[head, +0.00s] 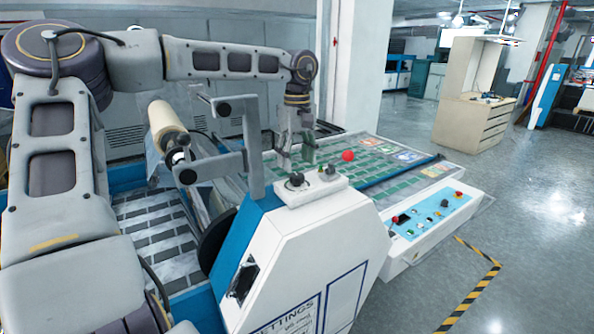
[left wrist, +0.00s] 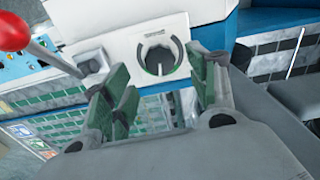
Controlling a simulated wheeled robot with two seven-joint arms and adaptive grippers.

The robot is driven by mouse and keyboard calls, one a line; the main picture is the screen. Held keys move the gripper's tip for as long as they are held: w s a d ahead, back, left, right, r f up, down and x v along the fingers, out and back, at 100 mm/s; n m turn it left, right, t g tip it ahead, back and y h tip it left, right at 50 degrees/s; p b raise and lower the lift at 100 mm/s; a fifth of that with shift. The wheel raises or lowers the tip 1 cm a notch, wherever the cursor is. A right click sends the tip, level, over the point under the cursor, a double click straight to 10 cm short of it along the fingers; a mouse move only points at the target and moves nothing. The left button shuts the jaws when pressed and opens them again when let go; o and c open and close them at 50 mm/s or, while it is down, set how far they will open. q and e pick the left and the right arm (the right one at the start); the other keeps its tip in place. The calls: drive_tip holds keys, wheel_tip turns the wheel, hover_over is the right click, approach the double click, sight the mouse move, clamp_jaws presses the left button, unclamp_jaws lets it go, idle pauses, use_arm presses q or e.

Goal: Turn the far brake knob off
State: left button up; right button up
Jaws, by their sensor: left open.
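A dark round knob (head: 296,181) with a grey pointer bar sits on the small white control box (head: 312,192) on top of the white machine housing. In the left wrist view the same knob (left wrist: 158,54) lies just beyond the space between the fingertips, its bar roughly upright in the picture. I see only this one dial knob clearly; whether it is the far brake knob I cannot tell. My left gripper (head: 296,157) points down above the knob with green-padded fingers; it also shows in the left wrist view (left wrist: 160,76), open and empty. My right gripper is out of view.
A lever with a red ball (head: 348,156) stands beside the knob on the same box, close to my left fingers. A grey bracket (head: 250,145) rises just left. A pale roll (head: 167,125) and a panel with buttons (head: 430,217) are nearby.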

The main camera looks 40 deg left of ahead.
sight(297, 175)
use_arm(q)
drive_tip(key=shift+f+p, duration=0.35)
drive_tip(key=shift+f, duration=1.8)
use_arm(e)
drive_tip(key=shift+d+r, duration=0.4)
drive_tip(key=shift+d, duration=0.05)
use_arm(q)
drive_tip(key=c, duration=1)
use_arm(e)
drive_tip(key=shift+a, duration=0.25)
